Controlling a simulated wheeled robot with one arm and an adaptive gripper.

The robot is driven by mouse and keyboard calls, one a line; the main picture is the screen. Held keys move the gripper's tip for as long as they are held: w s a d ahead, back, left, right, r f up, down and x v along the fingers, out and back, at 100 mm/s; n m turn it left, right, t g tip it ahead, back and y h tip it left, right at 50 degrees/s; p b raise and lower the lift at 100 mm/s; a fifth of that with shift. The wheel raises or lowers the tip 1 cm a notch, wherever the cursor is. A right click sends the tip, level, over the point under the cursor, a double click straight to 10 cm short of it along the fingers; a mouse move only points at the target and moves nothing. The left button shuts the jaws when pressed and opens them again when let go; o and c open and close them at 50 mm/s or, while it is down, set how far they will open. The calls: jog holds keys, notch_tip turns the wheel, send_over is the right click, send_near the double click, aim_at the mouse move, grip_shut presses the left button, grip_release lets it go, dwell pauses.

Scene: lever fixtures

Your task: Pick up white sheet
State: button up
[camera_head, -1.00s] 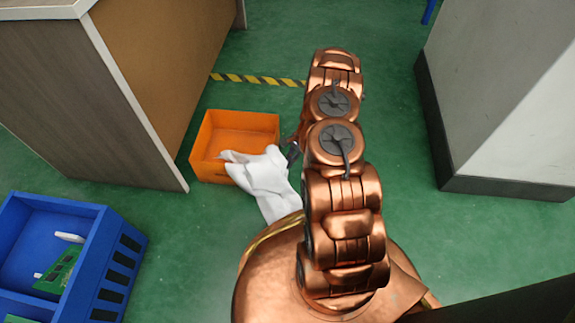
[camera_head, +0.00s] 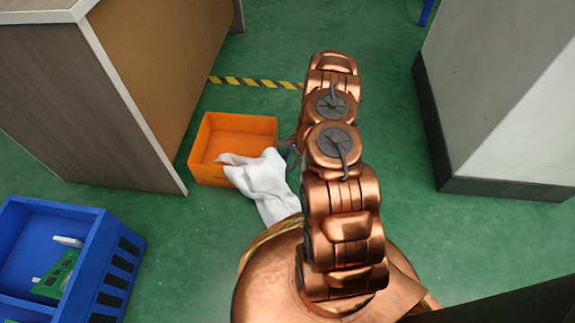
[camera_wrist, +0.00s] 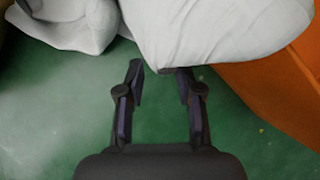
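The white sheet (camera_head: 262,182) is a crumpled cloth draped over the near right rim of an orange bin (camera_head: 240,123), with its lower part hanging down toward the floor. In the wrist view the sheet (camera_wrist: 210,30) fills the top, with a fold at the upper left. My gripper (camera_wrist: 160,75) is open, its two fingers apart, with the fingertips at the sheet's lower edge. Green floor shows between the fingers and no cloth is clearly gripped. Whether the tips touch the sheet I cannot tell. In the head view my arm hides most of my gripper.
A blue crate (camera_head: 118,250) with a green board and white pieces stands at the lower left. A cabinet (camera_head: 125,100) stands behind the orange bin on the left. A grey block (camera_head: 505,110) stands on the right.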

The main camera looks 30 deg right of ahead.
jog(key=shift+o, duration=1.1)
